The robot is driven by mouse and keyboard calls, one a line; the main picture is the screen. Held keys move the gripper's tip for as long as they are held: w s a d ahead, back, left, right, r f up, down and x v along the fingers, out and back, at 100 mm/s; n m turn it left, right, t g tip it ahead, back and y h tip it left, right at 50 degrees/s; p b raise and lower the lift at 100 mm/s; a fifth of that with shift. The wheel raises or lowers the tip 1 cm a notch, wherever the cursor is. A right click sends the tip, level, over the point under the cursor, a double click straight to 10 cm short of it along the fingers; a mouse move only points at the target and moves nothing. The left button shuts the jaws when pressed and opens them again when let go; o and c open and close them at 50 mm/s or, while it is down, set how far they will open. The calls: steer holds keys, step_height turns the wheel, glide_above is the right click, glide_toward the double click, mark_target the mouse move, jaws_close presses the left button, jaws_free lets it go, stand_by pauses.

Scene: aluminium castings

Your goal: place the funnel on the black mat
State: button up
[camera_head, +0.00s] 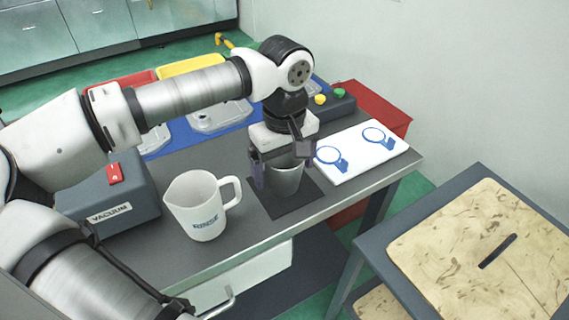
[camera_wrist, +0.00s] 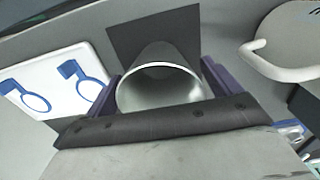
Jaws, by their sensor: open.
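The funnel (camera_head: 287,181) is a grey metal, open-topped piece. In the head view its lower part shows below my gripper (camera_head: 279,170), over the black mat (camera_head: 262,206). The wrist view shows the funnel's round open mouth (camera_wrist: 160,86) between the two purple-grey fingers of my gripper (camera_wrist: 160,88). The fingers stand open, one on each side of the funnel. Part of the black mat (camera_wrist: 182,22) shows beyond the funnel in the wrist view. The funnel looks upright over the mat; the contact under it is hard to make out.
A white pitcher marked RINSE (camera_head: 200,215) stands left of the mat. A grey vacuum box (camera_head: 112,192) stands farther left. A white board with blue ring outlines (camera_head: 365,150) lies to the right. Red and yellow trays (camera_head: 190,68) stand behind my arm.

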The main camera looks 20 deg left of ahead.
step_height(320, 180, up, 12)
steer(key=shift+b, duration=0.45)
steer(key=shift+r, duration=0.1)
